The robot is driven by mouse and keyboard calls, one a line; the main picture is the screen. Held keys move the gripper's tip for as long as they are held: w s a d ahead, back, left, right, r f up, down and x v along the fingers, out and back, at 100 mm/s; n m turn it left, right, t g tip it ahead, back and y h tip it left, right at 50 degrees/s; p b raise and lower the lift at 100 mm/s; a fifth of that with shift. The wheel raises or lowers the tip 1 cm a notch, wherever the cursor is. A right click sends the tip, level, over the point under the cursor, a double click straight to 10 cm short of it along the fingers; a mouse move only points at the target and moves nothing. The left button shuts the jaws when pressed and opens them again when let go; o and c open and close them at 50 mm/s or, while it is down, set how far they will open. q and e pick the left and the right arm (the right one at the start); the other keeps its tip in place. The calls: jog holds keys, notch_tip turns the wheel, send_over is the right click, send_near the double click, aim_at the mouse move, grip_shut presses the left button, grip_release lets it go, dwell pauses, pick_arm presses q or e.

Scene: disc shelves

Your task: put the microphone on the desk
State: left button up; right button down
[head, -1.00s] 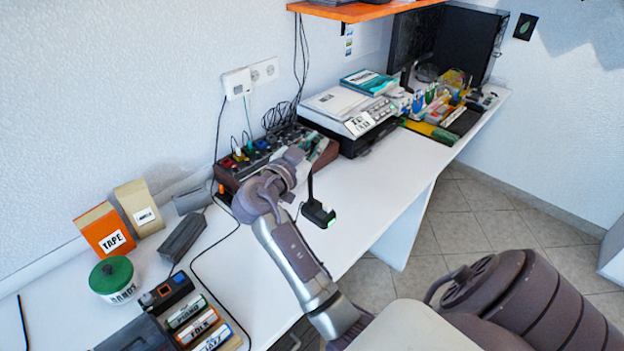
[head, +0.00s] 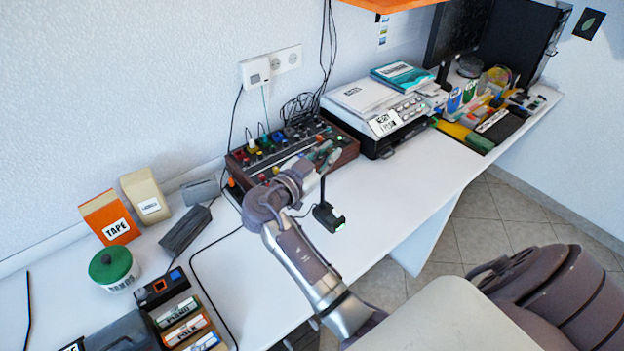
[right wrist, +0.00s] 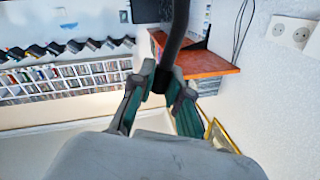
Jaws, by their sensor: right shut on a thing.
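The microphone has a thin black stem and a black base (head: 328,217) with a small green light. My right gripper (head: 326,158) is shut on the stem, and the base hangs below it. In the right wrist view the dark stem (right wrist: 178,38) passes between the fingertips (right wrist: 162,82). In the head view the base appears over the white desk (head: 405,185), in front of the mixer. I cannot tell whether it touches the desk top. My left gripper is not in view.
A mixer with coloured knobs (head: 285,150) stands behind the gripper, with a printer-like device (head: 372,105) to its right. A grey box (head: 186,231), an orange TAPE box (head: 110,218) and a green-lidded jar (head: 113,268) stand at left. The desk right of the microphone is clear.

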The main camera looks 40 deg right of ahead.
jog(key=a+f, duration=0.2)
jog(key=a+f+p, duration=0.1)
jog(key=a, duration=0.1)
jog(key=shift+w+a+f, duration=0.1)
jog(key=shift+w+f, duration=0.05)
jog(key=shift+f, duration=0.2)
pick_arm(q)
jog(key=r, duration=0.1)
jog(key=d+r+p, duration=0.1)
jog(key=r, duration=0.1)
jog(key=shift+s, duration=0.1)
pick_arm(e)
notch_tip(320, 180, down, 3)
jog(key=shift+f, duration=0.15)
jog(key=shift+f, duration=0.1)
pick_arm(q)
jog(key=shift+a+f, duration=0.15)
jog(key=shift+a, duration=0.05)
pick_arm(e)
jog(key=c, duration=1.1)
grip_release()
jog(key=shift+c, duration=0.2)
